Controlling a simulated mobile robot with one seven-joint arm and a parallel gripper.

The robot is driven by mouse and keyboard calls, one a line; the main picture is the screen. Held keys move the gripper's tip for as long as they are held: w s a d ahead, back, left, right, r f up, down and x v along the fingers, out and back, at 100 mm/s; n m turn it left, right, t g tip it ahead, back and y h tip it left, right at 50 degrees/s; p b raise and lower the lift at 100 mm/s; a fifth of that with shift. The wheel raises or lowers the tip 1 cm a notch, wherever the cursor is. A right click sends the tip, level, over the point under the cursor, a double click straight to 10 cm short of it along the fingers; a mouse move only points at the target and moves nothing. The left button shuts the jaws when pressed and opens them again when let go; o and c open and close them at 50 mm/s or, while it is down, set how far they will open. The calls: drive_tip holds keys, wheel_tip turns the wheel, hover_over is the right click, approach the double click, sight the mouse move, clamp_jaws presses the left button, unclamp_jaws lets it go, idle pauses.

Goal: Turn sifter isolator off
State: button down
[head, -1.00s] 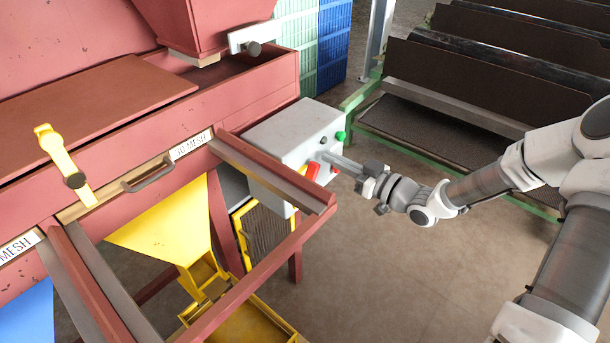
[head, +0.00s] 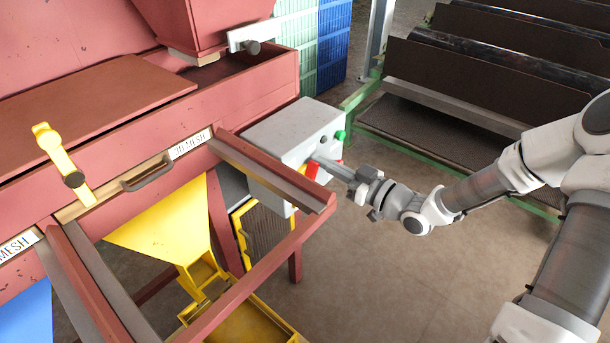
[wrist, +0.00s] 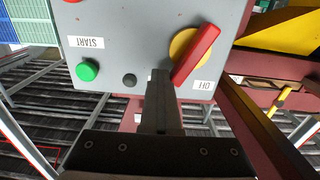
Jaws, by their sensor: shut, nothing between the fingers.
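The sifter isolator is a red handle (wrist: 196,55) on a yellow disc (wrist: 180,42), on the front of a grey control box (wrist: 130,22). In the wrist view the handle sits diagonally, its lower end between my fingertips and the upside-down OFF label (wrist: 203,85). My gripper (wrist: 160,76) is shut and empty, its tips close beside the handle's lower end; I cannot tell whether they touch. In the head view my gripper (head: 318,162) reaches the box (head: 290,130) from the right and partly hides the red handle (head: 311,170).
A green button (wrist: 87,70) under a START label and a dark button (wrist: 129,80) sit beside the handle. A red frame rail (head: 270,175) runs just left of and below the box. Open floor (head: 400,270) lies in front.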

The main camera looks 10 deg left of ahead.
sight(315, 171)
drive_tip(key=shift+s+a+f, duration=0.1)
drive_tip(key=shift+s+a, duration=0.3)
drive_tip(key=shift+s, duration=0.25)
drive_tip(key=shift+s+a+f, duration=0.1)
drive_tip(key=shift+s+a, duration=0.3)
drive_tip(key=shift+s, duration=0.2)
drive_tip(key=s+d+r+p, duration=0.1)
drive_tip(key=s+d+p, duration=0.1)
drive_tip(key=d, duration=0.4)
drive_tip(key=shift+s+d, duration=0.3)
drive_tip(key=shift+d, duration=0.05)
drive_tip(key=shift+w+r, duration=0.1)
